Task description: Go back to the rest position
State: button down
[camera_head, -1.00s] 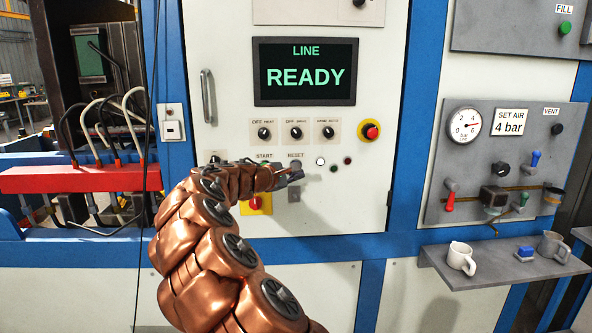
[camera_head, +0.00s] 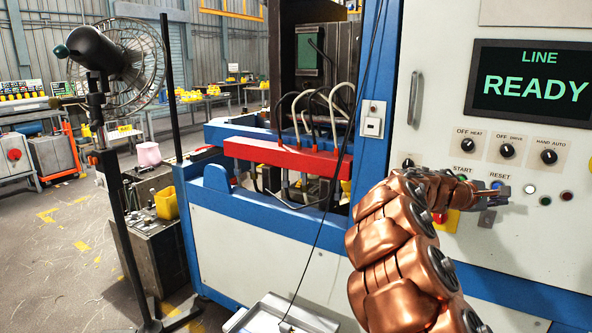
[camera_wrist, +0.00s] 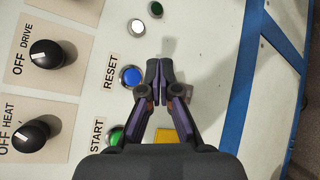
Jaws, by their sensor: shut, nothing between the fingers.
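My gripper (camera_head: 506,192) is at the end of my copper arm, in front of the white control panel (camera_head: 445,100) near the RESET label. In the wrist view my gripper (camera_wrist: 158,68) is shut and empty, its fingertips together. The blue RESET button (camera_wrist: 131,76) is just left of the fingertips there, and the green START button (camera_wrist: 115,135) is lower left. Whether the fingertips touch the panel cannot be told. The screen (camera_head: 533,81) reads LINE READY. A yellow plate (camera_wrist: 168,136) is partly hidden behind the gripper.
A red bar with hoses (camera_head: 285,155) sits in the blue machine frame left of the panel. A standing fan (camera_head: 110,60) and a yellow bin (camera_head: 168,203) are farther left. A grey tray (camera_head: 285,316) is low in front. Open floor (camera_head: 60,260) shows at the left.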

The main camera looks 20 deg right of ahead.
jog(key=shift+a, duration=0.1)
jog(key=s+a+f+m+y, duration=0.1)
jog(key=s+a+f+y, duration=0.4)
jog(key=a, duration=1.3)
jog(key=s+a+f+m+y+p, duration=0.1)
jog(key=s+a+f+y, duration=0.4)
jog(key=s+a, duration=0.7)
jog(key=s+a+f+m+y+p, duration=0.1)
jog(key=s+a+f+m+y, duration=0.2)
jog(key=a, duration=2.2)
jog(key=s+f+y, duration=0.2)
jog(key=s+f, duration=0.1)
jog(key=s, duration=0.2)
jog(key=shift+s+f, duration=0.15)
jog(key=shift+f, duration=0.05)
jog(key=shift+d, duration=0.15)
